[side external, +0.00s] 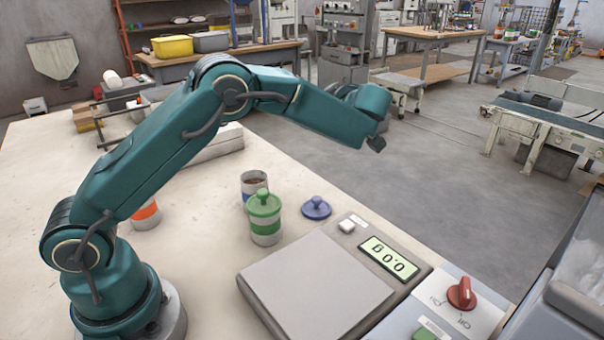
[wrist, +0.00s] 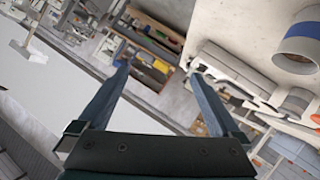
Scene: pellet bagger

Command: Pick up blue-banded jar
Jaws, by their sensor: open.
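The blue-banded jar (side external: 254,183) stands upright and without a lid on the light table. Its dark contents show at the mouth. The green-lidded jar in front hides most of its lower part and band. In the wrist view, a jar with a blue band (wrist: 302,46) is at the upper right, cut off by the frame edge and upside down in the tilted picture. My gripper (wrist: 157,70) is open, with nothing between its fingers. In the side view, my gripper (side external: 376,144) is raised, well above and to the right of the jar, not touching it.
A green-lidded jar (side external: 265,224) stands close in front of the blue-banded jar. A blue lid (side external: 316,208) lies to the right. An orange-banded jar (side external: 146,215) is partly behind my arm. A scale (side external: 315,288) reading 0.0 g and a red knob (side external: 461,293) are in front.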

